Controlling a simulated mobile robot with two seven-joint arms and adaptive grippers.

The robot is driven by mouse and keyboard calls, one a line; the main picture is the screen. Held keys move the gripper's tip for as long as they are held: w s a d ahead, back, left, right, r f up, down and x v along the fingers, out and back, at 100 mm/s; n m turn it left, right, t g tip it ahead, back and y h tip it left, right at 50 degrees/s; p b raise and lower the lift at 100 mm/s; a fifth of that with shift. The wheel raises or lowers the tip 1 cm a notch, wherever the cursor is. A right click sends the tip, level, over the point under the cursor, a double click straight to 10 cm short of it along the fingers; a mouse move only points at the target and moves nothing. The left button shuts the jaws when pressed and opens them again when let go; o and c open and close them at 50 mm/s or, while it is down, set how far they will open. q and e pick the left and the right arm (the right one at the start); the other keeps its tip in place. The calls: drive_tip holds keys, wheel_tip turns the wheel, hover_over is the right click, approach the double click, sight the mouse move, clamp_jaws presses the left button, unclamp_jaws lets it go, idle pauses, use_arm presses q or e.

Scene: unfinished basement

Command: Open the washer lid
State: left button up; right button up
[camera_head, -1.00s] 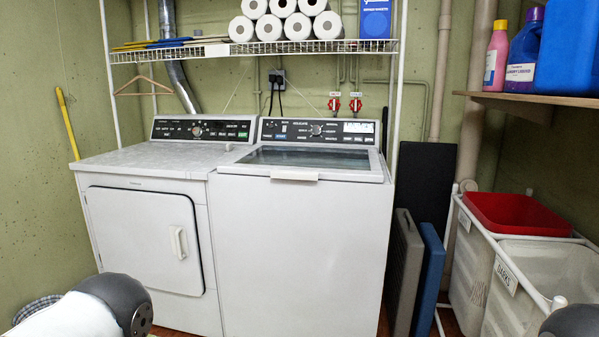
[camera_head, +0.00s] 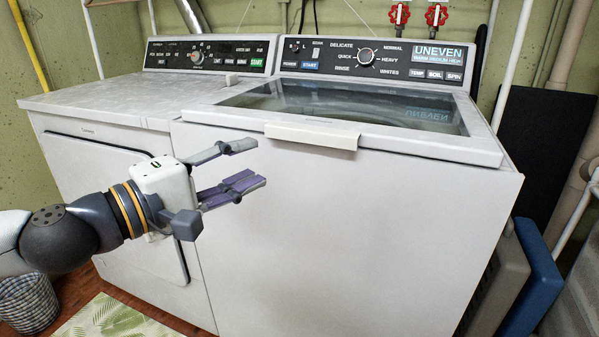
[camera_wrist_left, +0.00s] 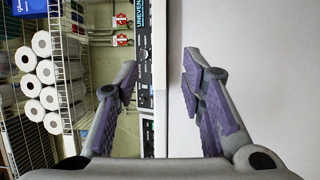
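The washer (camera_head: 340,230) stands in front of me, white, with a dark control panel. Its lid (camera_head: 480,140) lies closed, with a dark glass window (camera_head: 340,103) and a white handle (camera_head: 312,134) at the middle of its front edge. My left gripper (camera_head: 248,166) is open and empty in front of the washer's front face, left of the handle and slightly lower, apart from it. In the left wrist view, the open fingers (camera_wrist_left: 160,78) frame the washer's top front edge, with the white front face (camera_wrist_left: 250,60) on the right. My right gripper is out of view.
A white dryer (camera_head: 100,103) stands against the washer's left side. A blue folded board (camera_head: 535,280) and a grey one lean at its right. A wastebasket (camera_head: 27,302) and a leaf-patterned mat (camera_head: 115,318) are on the floor at lower left. The space above the lid is clear.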

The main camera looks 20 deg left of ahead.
sight(308, 138)
use_arm(q)
drive_tip(key=b+x, duration=0.2)
drive_tip(key=x, duration=0.9)
drive_tip(key=shift+a+f, duration=0.1)
drive_tip(key=shift+w, duration=0.6)
clamp_jaws()
